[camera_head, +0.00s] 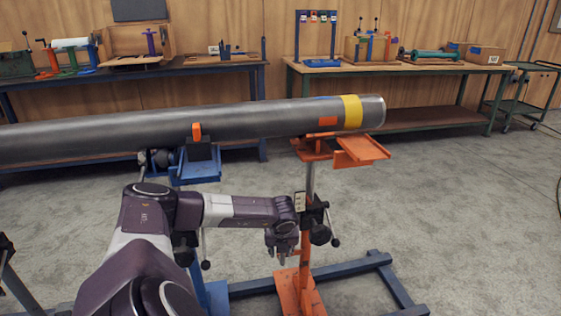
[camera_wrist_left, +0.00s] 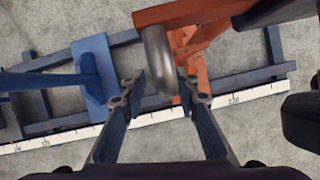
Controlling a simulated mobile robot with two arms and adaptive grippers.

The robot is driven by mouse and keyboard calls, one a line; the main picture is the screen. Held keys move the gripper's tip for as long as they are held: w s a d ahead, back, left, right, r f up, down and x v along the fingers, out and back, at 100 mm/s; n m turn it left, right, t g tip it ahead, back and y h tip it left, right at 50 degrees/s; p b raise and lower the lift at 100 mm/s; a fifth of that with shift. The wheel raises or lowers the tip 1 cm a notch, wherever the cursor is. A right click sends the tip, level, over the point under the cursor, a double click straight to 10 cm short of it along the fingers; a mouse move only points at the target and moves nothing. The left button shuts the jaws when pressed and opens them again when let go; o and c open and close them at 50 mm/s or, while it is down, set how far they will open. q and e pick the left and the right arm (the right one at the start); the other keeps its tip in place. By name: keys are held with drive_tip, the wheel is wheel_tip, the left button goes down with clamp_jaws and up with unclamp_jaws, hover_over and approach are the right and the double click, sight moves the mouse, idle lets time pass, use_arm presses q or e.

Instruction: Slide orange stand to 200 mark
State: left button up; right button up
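The orange stand (camera_head: 307,238) stands upright under the right end of the long grey pipe (camera_head: 270,114), with its base on the blue floor rail (camera_head: 253,286). My left gripper (camera_head: 283,254) is low beside its column in the head view. In the left wrist view, the open fingers (camera_wrist_left: 160,90) are on either side of the stand's grey post (camera_wrist_left: 159,60), with gaps visible. The white scale (camera_wrist_left: 262,92) runs along the rail; its small numbers are hard to read, and I cannot tell the stand's exact mark. My right gripper is not in view.
A blue stand (camera_head: 196,172) supports the pipe to the left; its base (camera_wrist_left: 92,75) is on the same rail. Black knobs and a handle (camera_head: 320,234) stick out from the orange stand. Benches with tools line the back wall.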

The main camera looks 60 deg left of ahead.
use_arm(q)
drive_tip(key=s+d+r, duration=0.4)
drive_tip(key=s+d, duration=0.3)
drive_tip(key=d, duration=0.4)
drive_tip(key=shift+s+d+r, duration=0.25)
drive_tip(key=shift+s, duration=0.1)
